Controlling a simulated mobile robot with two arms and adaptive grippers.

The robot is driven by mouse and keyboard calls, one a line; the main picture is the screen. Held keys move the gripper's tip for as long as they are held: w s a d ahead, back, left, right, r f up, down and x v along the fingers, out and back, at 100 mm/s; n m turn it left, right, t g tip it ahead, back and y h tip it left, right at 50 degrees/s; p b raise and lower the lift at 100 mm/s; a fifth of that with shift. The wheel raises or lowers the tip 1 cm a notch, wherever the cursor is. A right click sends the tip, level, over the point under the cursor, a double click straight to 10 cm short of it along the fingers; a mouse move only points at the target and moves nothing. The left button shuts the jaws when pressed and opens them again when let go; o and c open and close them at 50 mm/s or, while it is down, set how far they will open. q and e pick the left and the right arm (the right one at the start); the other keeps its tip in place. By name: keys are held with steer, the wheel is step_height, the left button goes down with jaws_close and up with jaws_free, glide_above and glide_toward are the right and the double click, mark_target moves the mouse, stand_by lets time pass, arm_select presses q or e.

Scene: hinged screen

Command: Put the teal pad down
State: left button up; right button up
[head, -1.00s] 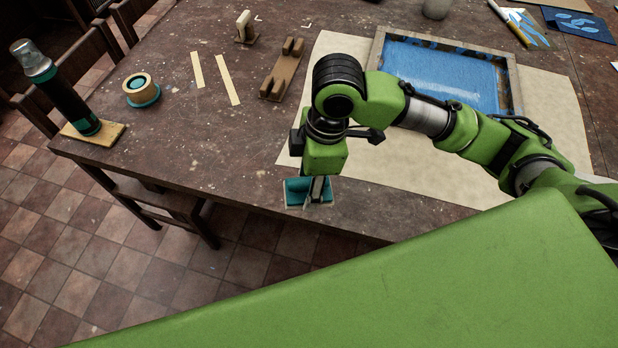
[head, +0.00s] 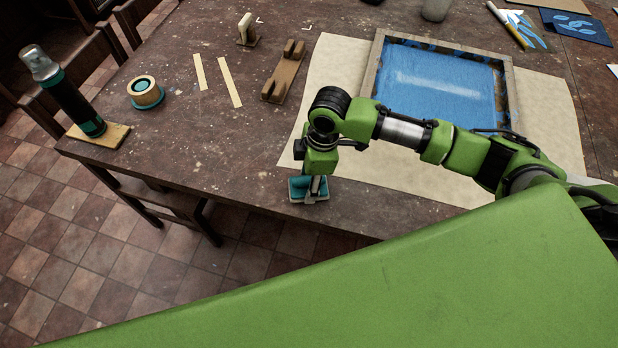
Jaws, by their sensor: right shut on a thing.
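The teal pad (head: 298,187) is at the front edge of the table, left of the paper sheet, with a pale base under its teal part. My right gripper (head: 315,190) points down over it, shut on it. The gripper and wrist hide part of the pad. I cannot tell whether the pad touches the table top. My left gripper is not in view.
A framed blue screen (head: 440,85) lies on a cream paper sheet (head: 330,75). A wooden cradle (head: 283,75), a tape roll (head: 146,92) and a dark bottle on a board (head: 75,98) stand to the left.

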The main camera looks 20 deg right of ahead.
steer(key=shift+f, duration=0.1)
steer(key=o, duration=1)
steer(key=r, duration=0.4)
steer(key=d+r+b, duration=0.1)
steer(key=r, duration=0.7)
steer(key=shift+s+d+b, duration=0.2)
steer(key=shift+d+b, duration=0.15)
